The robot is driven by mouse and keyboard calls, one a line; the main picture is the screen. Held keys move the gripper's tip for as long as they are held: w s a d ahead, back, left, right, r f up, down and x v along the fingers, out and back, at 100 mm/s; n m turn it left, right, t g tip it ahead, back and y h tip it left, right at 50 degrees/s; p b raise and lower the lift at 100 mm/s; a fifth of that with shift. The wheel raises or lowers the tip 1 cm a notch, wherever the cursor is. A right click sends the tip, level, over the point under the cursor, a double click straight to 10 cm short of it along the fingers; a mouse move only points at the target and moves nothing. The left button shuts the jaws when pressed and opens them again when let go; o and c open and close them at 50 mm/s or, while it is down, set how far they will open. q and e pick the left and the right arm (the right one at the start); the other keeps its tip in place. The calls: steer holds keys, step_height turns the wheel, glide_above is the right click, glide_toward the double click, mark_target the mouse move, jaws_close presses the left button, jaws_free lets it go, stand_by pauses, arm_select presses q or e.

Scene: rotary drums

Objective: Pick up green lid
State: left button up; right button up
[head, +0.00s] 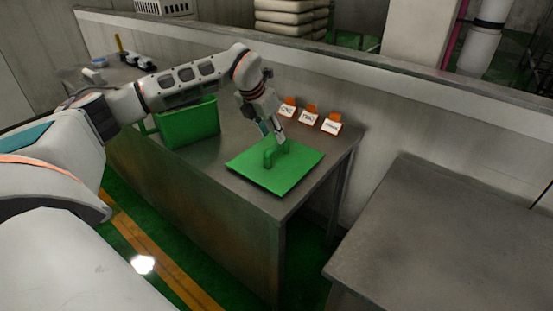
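The green lid (292,174) lies flat on the metal table, near its right end. It is a square sheet with an upright arched handle (268,157) in its middle. My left gripper (273,140) points down at the handle from above. Its fingers are apart, with the fingertips at or just above the top of the handle. I cannot tell whether they touch it. My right gripper is not in view.
A green bin (189,125) stands on the table left of the lid, partly behind my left arm. Orange holders with white labels (309,119) stand along the back edge. Another metal table (447,235) is at the right, its top clear. A low wall runs behind.

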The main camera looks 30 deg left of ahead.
mark_target(276, 143)
arm_select(q)
steer(key=shift+w+a, duration=0.1)
steer(key=shift+a, duration=0.45)
steer(key=shift+w+f, duration=0.1)
steer(key=shift+f, duration=0.25)
steer(key=x, duration=0.4)
steer(key=p+x, duration=0.1)
steer(key=x, duration=0.1)
steer(key=shift+w+d+f, duration=0.2)
steer(key=shift+d+f, duration=0.1)
steer(key=shift+c, duration=0.4)
jaws_close()
